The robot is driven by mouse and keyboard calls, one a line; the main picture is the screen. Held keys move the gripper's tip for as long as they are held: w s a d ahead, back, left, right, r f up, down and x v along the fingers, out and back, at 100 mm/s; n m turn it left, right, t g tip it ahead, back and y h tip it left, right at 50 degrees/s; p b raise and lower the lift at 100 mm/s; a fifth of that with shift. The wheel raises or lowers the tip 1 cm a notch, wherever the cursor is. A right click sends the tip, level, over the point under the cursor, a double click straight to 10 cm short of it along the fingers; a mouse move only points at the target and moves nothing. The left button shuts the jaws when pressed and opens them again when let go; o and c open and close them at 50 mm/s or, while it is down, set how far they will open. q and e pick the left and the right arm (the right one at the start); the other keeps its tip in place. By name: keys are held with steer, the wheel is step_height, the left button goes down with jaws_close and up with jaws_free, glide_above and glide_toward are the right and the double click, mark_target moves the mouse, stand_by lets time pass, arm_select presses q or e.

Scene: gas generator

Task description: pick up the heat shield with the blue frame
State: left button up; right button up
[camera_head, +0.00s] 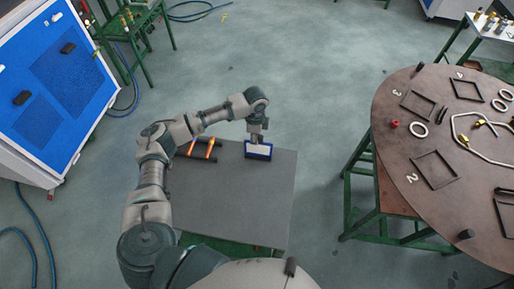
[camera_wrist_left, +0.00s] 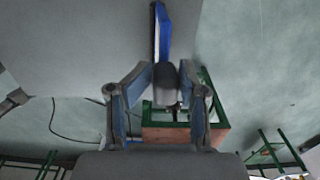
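The heat shield with the blue frame (camera_head: 258,150) has a pale panel and is at the right back edge of the grey table. In the left wrist view its blue frame (camera_wrist_left: 164,30) shows nearly edge-on, with a dark grey cylindrical handle (camera_wrist_left: 166,84) towards me. My left gripper (camera_head: 256,138) is right above the frame. In the left wrist view my left gripper (camera_wrist_left: 167,70) has a finger on each side of the handle, with the tips very close to it. I cannot tell whether they touch it. My right gripper is out of view.
The grey table (camera_head: 230,205) also bears orange-and-black parts (camera_head: 205,148) beside my arm. Its front half is clear. A round brown table (camera_head: 440,210) with rings, frames and pipes stands at the right. A blue-and-white cabinet (camera_head: 60,85) stands at the left.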

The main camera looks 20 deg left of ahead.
mark_target(257, 147)
arm_select(q)
steer(key=f, duration=0.1)
steer(key=d+f, duration=0.1)
steer(key=f, duration=0.1)
steer(key=shift+s+d+f, duration=0.1)
steer(key=shift+d+f, duration=0.25)
steer(key=shift+d, duration=0.05)
steer(key=shift+a+f, duration=0.1)
steer(key=shift+f, duration=0.3)
steer(key=shift+a, duration=0.3)
steer(key=shift+c, duration=0.3)
steer(key=shift+a, duration=0.15)
jaws_close()
steer(key=shift+d, duration=0.4)
